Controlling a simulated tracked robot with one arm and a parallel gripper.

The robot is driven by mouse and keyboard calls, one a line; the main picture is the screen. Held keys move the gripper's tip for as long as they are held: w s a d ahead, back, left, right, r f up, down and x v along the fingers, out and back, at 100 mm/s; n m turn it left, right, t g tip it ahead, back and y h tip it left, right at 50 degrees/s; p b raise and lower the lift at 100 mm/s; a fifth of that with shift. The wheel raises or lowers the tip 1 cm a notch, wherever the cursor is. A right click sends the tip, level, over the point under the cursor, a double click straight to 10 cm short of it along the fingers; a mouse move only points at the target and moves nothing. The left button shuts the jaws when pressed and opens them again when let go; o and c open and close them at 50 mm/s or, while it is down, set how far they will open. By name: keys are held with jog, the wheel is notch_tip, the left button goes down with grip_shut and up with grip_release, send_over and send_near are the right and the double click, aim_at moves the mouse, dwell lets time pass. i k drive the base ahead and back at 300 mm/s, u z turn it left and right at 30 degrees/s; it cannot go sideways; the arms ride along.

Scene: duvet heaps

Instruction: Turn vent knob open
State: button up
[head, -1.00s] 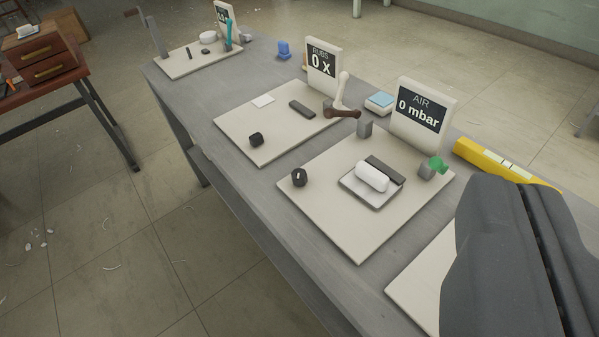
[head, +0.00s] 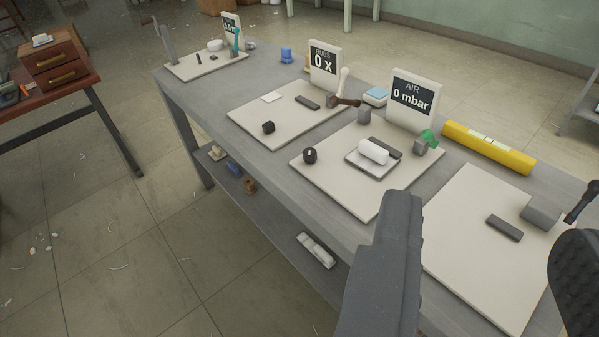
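A green knob (head: 428,138) sits on a grey block at the right back of the AIR board (head: 372,199). A black round knob (head: 309,155) with a light mark stands at the board's left corner. No label shows which is the vent knob. The AIR display (head: 413,100) reads 0 mbar. A white cylinder (head: 373,151) lies on a small tray between the knobs. My gripper (head: 490,222) is open and empty, its dark fingers wide apart at the lower right. The fingers appear in front of the AIR board and the board to its right, apart from both knobs.
A yellow spirit level (head: 488,148) lies behind the right-hand board (head: 470,255), which carries grey blocks and a dark lever. The RUBS board (head: 250,120) and another board stand farther left on the grey bench. A lower shelf (head: 265,215) holds small items.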

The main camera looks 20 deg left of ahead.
aim_at(309, 153)
jog(key=k, duration=0.75)
jog(key=u, duration=0.55)
jog(key=i, duration=1.95)
jog(key=z, duration=0.35)
